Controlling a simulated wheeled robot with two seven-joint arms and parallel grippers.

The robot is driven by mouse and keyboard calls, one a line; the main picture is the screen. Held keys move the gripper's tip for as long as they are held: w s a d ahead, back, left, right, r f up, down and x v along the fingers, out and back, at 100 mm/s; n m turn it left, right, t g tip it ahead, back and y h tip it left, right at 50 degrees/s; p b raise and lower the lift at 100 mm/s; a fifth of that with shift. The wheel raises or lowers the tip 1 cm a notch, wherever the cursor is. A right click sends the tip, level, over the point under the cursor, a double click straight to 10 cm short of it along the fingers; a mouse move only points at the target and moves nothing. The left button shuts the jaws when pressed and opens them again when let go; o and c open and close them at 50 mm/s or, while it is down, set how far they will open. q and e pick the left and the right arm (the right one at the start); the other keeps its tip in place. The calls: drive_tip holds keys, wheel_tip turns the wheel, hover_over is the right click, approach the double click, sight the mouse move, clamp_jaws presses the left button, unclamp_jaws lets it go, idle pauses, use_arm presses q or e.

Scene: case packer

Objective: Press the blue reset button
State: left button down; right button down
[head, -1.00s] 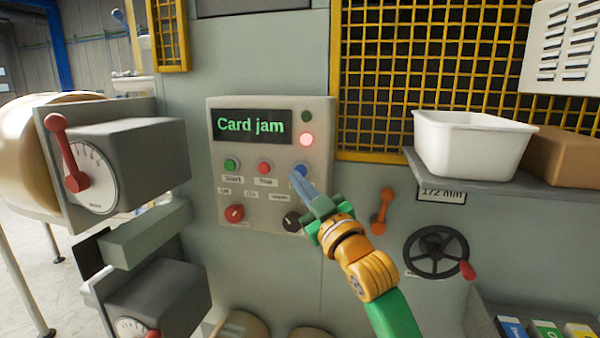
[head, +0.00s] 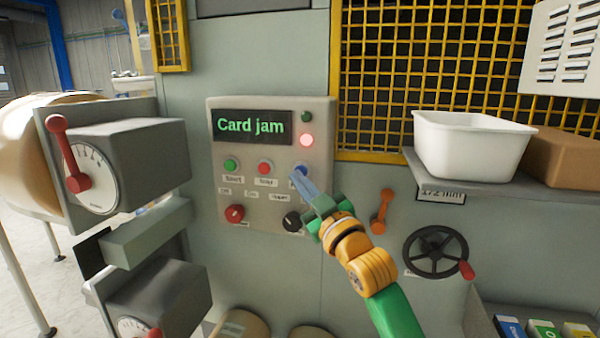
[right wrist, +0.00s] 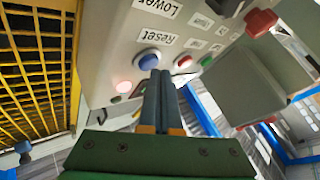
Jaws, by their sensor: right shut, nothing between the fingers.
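The blue reset button (head: 301,169) sits at the right of the button row on the control panel (head: 322,190). In the right wrist view the blue button (right wrist: 148,60) shows beside a label reading "Reset". My right gripper (head: 301,178) is shut and empty, with its fingertips at the lower edge of the button in the head view. In the right wrist view the shut fingertips (right wrist: 160,73) lie right by the button's edge; I cannot tell whether they touch it. The panel's screen (head: 250,125) reads "Card jam". My left gripper is not in view.
A green button (head: 231,165) and a red button (head: 265,167) are left of the blue one. A red knob (head: 234,214) and a black knob (head: 292,222) are below. A red lamp (head: 307,140) glows. An orange lever (head: 381,211) and handwheel (head: 436,252) are to the right.

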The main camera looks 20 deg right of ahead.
drive_tip(key=shift+w+d, duration=0.3)
drive_tip(key=shift+w, duration=0.05)
idle(0.5)
drive_tip(key=shift+s+a, duration=0.45)
drive_tip(key=shift+s, duration=0.25)
drive_tip(key=shift+a+p, duration=0.1)
drive_tip(key=shift+p, duration=0.2)
drive_tip(key=s+a, duration=0.1)
drive_tip(key=s, duration=0.1)
drive_tip(key=s+a, duration=0.1)
drive_tip(key=s, duration=0.1)
drive_tip(key=shift+s+a+p, duration=0.1)
drive_tip(key=shift+a+p, duration=0.25)
idle(0.4)
